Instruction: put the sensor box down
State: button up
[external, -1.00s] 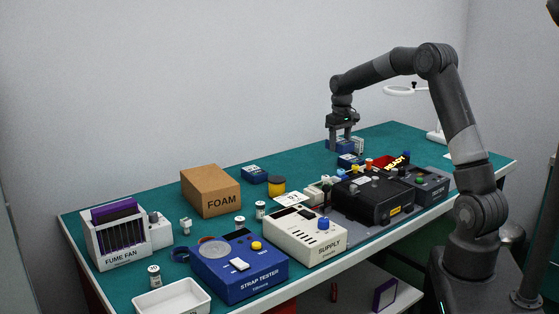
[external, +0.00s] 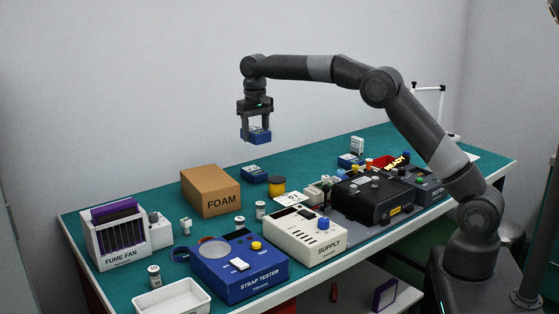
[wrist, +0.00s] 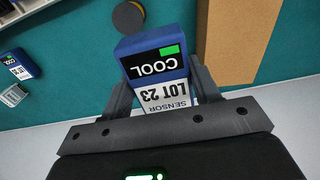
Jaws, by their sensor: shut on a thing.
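The sensor box (external: 259,136) is a small blue box held in the air above the back of the green bench. In the wrist view the sensor box (wrist: 157,67) shows a black "COOL" panel with a green patch and a white "SENSOR LOT 23" label. My gripper (external: 255,133) is shut on it, one finger on each side; in the wrist view the gripper (wrist: 162,90) grips its sides. Below it on the bench are another blue box (external: 254,174) and a dark round tub with a yellow side (external: 276,187).
A cardboard FOAM box (external: 210,192) stands to the left below my gripper. In front are the STRAP TESTER (external: 240,270), the SUPPLY unit (external: 306,240) and a black case (external: 372,203).

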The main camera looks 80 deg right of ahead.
send_over(226, 181)
notch_tip(226, 181, down, 7)
jog(key=shift+r, duration=0.1)
jog(key=shift+f, duration=2)
jog(key=shift+f, duration=0.1)
jog(key=o, duration=1.1)
jog(key=shift+r, duration=6.1)
jog(key=shift+s, duration=0.1)
